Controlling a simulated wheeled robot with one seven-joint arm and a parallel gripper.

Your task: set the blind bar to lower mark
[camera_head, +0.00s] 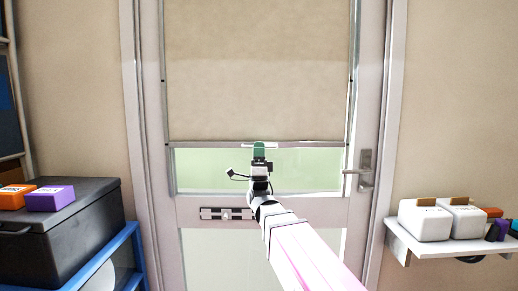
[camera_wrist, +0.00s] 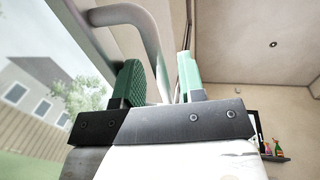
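A beige roller blind (camera_head: 258,70) covers the upper door window, with its thin grey bar (camera_head: 215,144) along the lower edge. A pale handle (camera_head: 272,146) sits at the bar's middle. My gripper (camera_head: 259,149) is at this handle, and its green fingers hide part of it. In the wrist view, a curved pale handle (camera_wrist: 147,35) runs down between the two green fingers of my gripper (camera_wrist: 160,88). The fingers stand apart, with narrow gaps beside the handle. Small dark marks (camera_head: 350,80) show on the window's side frames, above the bar.
The door has a lever handle (camera_head: 362,172) on the right and a small panel (camera_head: 226,213) below the glass. A dark box (camera_head: 75,235) on a blue stand is at left. A white shelf (camera_head: 450,246) with white containers is at right. Glass below the bar is clear.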

